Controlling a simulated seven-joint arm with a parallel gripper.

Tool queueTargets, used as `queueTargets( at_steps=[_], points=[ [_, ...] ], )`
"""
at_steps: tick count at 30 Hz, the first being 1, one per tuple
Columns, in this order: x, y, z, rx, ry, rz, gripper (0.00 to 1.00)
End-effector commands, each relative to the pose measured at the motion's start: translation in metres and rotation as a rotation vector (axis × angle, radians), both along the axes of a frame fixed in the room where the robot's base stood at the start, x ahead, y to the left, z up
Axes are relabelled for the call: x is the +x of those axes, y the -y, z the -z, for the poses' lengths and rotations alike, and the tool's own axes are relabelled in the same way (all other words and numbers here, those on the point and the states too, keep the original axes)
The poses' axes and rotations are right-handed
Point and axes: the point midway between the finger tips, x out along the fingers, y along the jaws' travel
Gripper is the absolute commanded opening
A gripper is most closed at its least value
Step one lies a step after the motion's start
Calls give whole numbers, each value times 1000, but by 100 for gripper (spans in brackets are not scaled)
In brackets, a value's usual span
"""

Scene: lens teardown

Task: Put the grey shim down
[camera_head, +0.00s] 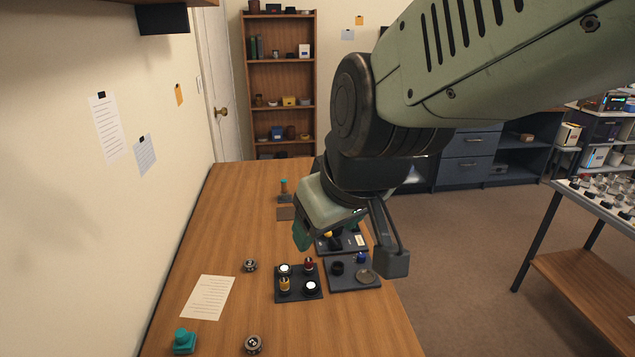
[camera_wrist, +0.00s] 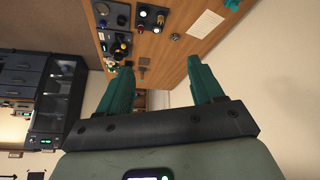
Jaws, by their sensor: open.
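My gripper (camera_head: 303,238) is above the wooden table, near the back of the dark trays. In the wrist view my gripper (camera_wrist: 160,62) has its two teal fingers wide apart with nothing between them. A flat greyish disc (camera_head: 367,276), which looks like the grey shim, lies on the front right tray (camera_head: 345,286). It is apart from my gripper.
A second dark tray (camera_head: 292,297) holds several small round parts. Another tray (camera_head: 352,246) is partly behind my wrist. Two small round dark parts, a paper sheet (camera_head: 208,297) and a teal object (camera_head: 184,341) lie left.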

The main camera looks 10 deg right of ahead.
Motion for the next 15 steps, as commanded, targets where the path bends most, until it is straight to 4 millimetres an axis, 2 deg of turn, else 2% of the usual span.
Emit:
queueTargets(
  at_steps=[1,3,7,11,15],
  points=[
    [-17,11,-17,21,4,68,66],
    [-41,23,-32,40,-10,157,66],
    [-75,37,-47,59,-31,285,66],
    [-93,42,-52,66,-42,352,66],
    [-97,44,-53,67,-46,368,66]
  ],
)
